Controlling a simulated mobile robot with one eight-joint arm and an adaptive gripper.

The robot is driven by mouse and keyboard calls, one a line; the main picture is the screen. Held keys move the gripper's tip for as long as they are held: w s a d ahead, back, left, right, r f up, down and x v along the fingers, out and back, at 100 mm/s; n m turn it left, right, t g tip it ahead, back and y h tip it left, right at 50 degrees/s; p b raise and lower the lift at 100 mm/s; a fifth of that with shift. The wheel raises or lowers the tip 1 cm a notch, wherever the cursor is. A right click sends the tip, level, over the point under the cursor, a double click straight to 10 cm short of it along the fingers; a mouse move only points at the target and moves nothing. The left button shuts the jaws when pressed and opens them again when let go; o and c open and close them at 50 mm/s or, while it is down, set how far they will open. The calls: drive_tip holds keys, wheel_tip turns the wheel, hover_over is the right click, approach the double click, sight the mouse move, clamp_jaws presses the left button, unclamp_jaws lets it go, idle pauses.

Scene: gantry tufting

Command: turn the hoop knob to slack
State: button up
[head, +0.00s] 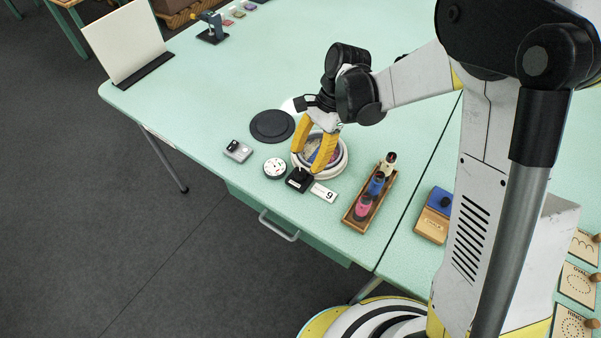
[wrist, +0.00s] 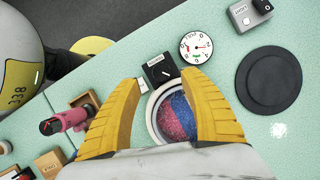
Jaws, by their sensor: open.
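The hoop knob (head: 299,179) is a small black box with a dark knob, standing at the front side of the hoop. In the wrist view the knob (wrist: 161,70) shows a pale pointer line and a label too small to read. The round hoop (head: 345,167) has a pale rim around pink and blue tufting, which also shows in the wrist view (wrist: 176,110). My gripper (head: 308,160) is open and empty, its yellow fingers pointing down over the hoop beside the knob. In the wrist view the gripper's fingertips (wrist: 159,80) spread to both sides of the knob's near edge.
A round gauge (head: 275,168), a grey switch box (head: 238,151) and a black disc (head: 272,126) lie left of the knob. A card marked 9 (head: 325,193) and a wooden tray (head: 351,220) of coloured bottles are right. The table's front edge is close.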

sight(301, 171)
drive_tip(key=b+x, duration=0.2)
drive_tip(key=x, duration=0.4)
drive_tip(key=shift+w+b, duration=0.15)
drive_tip(key=shift+b, duration=0.2)
clamp_jaws()
